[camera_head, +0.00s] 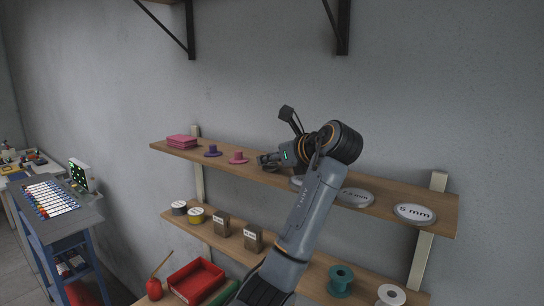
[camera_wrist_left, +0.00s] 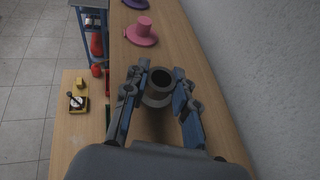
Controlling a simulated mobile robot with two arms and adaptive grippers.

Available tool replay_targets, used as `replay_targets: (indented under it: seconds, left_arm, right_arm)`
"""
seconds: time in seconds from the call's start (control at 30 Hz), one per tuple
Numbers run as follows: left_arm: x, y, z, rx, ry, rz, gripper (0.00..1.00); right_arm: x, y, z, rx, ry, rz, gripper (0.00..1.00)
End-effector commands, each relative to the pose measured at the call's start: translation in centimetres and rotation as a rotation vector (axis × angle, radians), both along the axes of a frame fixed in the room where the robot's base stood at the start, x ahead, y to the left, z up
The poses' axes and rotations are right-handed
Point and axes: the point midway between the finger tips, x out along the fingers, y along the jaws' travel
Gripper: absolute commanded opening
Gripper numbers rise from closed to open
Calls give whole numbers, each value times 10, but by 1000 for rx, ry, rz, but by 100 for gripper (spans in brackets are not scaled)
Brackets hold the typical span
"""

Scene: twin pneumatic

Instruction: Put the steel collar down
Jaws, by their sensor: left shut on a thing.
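The steel collar (camera_wrist_left: 157,87) is a grey ring-shaped piece with a dark round opening, seen in the left wrist view. My left gripper (camera_wrist_left: 160,92) is shut on it, one finger on each side. In the head view my left gripper (camera_head: 268,160) is at the upper wooden shelf (camera_head: 385,187), just right of a pink hat-shaped piece (camera_head: 238,158). The gripper largely hides the collar there. I cannot tell whether the collar touches the shelf or hangs just above it. My right gripper is not in view.
A purple hat-shaped piece (camera_head: 213,151) and a pink stack (camera_head: 182,142) lie farther left on the shelf. Round labelled discs, one marked 5 mm (camera_head: 414,213), lie to the right. The wall runs close behind.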

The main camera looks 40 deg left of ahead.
Motion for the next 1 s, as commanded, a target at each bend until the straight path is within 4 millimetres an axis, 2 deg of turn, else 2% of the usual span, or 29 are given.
replay_targets:
  seconds: [0.13,0.17,0.27,0.67,0.77,1.0]
  left_arm:
    - [0,0,-2,1,1,0,0]
    - [0,0,-2,0,0,0,31]
    - [0,0,-2,0,0,0,50]
    - [0,-5,1,0,-2,-1,50]
    - [-2,-18,5,0,-4,-3,50]
    - [-12,-67,24,-4,-4,-7,50]
  right_arm:
    - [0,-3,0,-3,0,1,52]
    - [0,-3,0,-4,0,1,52]
    - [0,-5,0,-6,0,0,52]
    - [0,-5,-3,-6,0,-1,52]
    - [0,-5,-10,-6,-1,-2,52]
    - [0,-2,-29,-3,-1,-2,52]
